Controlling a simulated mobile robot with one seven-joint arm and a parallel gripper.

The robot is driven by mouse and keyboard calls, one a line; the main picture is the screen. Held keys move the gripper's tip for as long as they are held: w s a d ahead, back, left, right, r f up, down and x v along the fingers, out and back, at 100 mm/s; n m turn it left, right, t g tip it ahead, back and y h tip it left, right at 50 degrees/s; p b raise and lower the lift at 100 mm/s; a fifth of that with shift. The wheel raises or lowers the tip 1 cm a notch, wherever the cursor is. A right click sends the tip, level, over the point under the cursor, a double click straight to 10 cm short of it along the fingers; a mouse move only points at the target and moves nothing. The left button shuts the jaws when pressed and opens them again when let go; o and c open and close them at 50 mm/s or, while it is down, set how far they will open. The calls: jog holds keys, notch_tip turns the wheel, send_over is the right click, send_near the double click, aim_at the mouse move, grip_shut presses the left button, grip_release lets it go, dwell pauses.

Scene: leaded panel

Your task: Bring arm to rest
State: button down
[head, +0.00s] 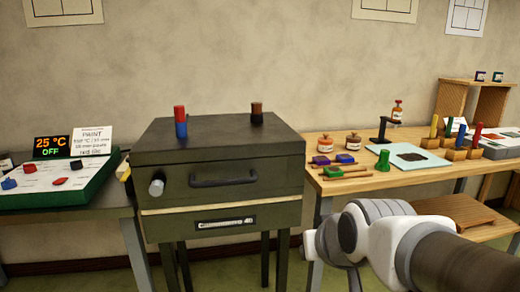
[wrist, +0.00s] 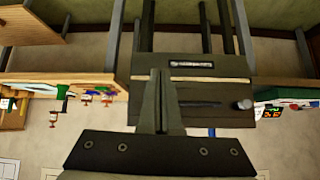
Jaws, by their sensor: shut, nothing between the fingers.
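My arm (head: 400,240) reaches in from the lower right of the head view, in front of the wooden bench. My gripper (wrist: 160,75) shows in the wrist view with its two dark fingers together and nothing between them. The wrist picture is upside down. There the fingers overlap the dark green kiln-like cabinet (wrist: 205,100) in the picture, and I see no contact. In the head view this cabinet (head: 220,150) stands at the middle with its handled door shut. My fingertips are not clear in the head view.
A red-and-blue cylinder (head: 181,122) and a brown one (head: 257,113) stand on the cabinet. The wooden bench (head: 380,182) holds bottles, coloured blocks and a pale sheet.

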jog(key=s+d+m+g+h, duration=0.25)
jog(key=s+d, duration=0.25)
jog(key=s, duration=0.7)
notch_tip(320, 180, up, 19)
jog(key=n+p, duration=0.1)
jog(key=p, duration=1.9)
jog(key=shift+f+y, duration=0.15)
jog(key=shift+y, duration=0.3)
